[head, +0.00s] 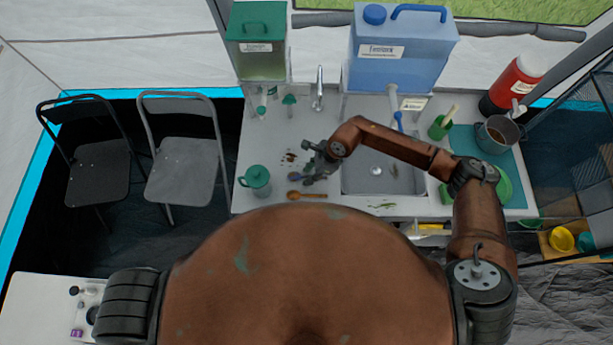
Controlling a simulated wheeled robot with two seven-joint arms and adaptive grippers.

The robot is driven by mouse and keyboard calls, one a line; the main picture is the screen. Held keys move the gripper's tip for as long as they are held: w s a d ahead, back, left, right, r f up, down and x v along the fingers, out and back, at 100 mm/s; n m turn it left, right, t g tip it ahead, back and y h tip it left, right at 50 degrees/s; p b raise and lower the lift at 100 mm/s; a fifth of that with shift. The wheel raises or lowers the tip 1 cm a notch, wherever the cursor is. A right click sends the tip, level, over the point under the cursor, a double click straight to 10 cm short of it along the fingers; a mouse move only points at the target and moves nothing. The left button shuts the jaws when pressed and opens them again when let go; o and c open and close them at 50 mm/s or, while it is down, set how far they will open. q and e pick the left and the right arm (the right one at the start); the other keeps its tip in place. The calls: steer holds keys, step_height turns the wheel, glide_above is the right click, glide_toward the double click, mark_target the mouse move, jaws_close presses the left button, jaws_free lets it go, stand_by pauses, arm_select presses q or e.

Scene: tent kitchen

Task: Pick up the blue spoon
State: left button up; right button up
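A small blue spoon (296,176) lies on the grey counter, left of the sink, and only its bluish end shows clearly. My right gripper (309,177) reaches in from the right, low over the counter, right beside the spoon and partly covering it. The fingers are too small and dark to tell whether they are open or shut, or whether they touch the spoon. My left gripper is not in view.
A wooden spoon (308,195) lies just in front. The sink (372,182) is to the right, under my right arm. A blue water container (400,60) and a green canister (258,50) stand behind.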

steer(key=shift+f, duration=0.1)
jaws_close()
stand_by(0.3)
steer(key=shift+r, duration=0.55)
steer(key=v, duration=0.1)
steer(key=b+v, duration=0.1)
steer(key=v, duration=0.1)
steer(key=shift+s+a, duration=0.1)
steer(key=shift+a, duration=0.2)
steer(key=s+d+r+b, duration=0.2)
steer(key=s+d+r, duration=0.5)
steer(key=d+r, duration=0.2)
steer(key=d, duration=0.2)
steer(key=shift+d+r, duration=0.2)
steer(key=shift+d, duration=0.1)
